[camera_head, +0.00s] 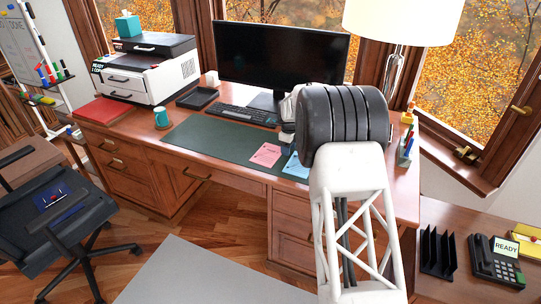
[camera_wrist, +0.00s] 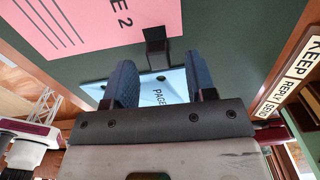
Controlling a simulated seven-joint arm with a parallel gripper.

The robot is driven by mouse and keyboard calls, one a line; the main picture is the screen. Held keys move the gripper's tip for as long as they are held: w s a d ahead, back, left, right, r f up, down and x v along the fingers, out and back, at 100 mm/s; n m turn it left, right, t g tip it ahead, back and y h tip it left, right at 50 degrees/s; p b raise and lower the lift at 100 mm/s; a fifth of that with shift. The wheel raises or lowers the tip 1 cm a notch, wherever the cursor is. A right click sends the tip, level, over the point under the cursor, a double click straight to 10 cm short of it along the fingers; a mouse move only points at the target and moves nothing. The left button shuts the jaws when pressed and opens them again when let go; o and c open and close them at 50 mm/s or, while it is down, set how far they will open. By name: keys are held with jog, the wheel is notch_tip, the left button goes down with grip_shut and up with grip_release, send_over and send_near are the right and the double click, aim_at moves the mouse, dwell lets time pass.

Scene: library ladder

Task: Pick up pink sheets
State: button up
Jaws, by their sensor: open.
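A pink sheet (camera_head: 266,155) with printed lines lies on the dark green desk mat (camera_head: 215,141). In the wrist view the pink sheet (camera_wrist: 95,25) fills the upper left, with "E 2" readable on it. A small dark block (camera_wrist: 156,48) shows at its edge; I cannot tell what it is. A light blue sheet (camera_head: 296,168) lies just right of the pink one, and the blue sheet (camera_wrist: 172,84) marked "PAGE" shows between my fingers in the wrist view. My gripper (camera_wrist: 162,80) is open, its blue-padded fingers apart with no sheet gripped. My arm hides most of the gripper in the head view.
A keyboard (camera_head: 238,114) and monitor (camera_head: 282,54) stand behind the mat. A teal mug (camera_head: 161,118), black tray (camera_head: 197,98) and printer (camera_head: 148,72) are to the left. A lamp (camera_head: 400,20) stands at right. A "KEEP REPLY SEND" label (camera_wrist: 294,80) shows in the wrist view.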

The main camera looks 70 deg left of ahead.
jog(key=shift+f, duration=0.3)
dwell(0.4)
grip_shut()
dwell(0.3)
jog(key=shift+r, duration=1.8)
jog(key=shift+s+d+r, duration=0.25)
jog(key=shift+s+d, duration=0.65)
jog(key=shift+d, duration=1.6)
jog(key=shift+s+d+r, duration=0.2)
jog(key=shift+s+d, duration=0.65)
jog(key=shift+d, duration=1.65)
jog(key=shift+s+d+r, duration=0.25)
jog(key=shift+s+d, duration=0.65)
jog(key=shift+d, duration=1.6)
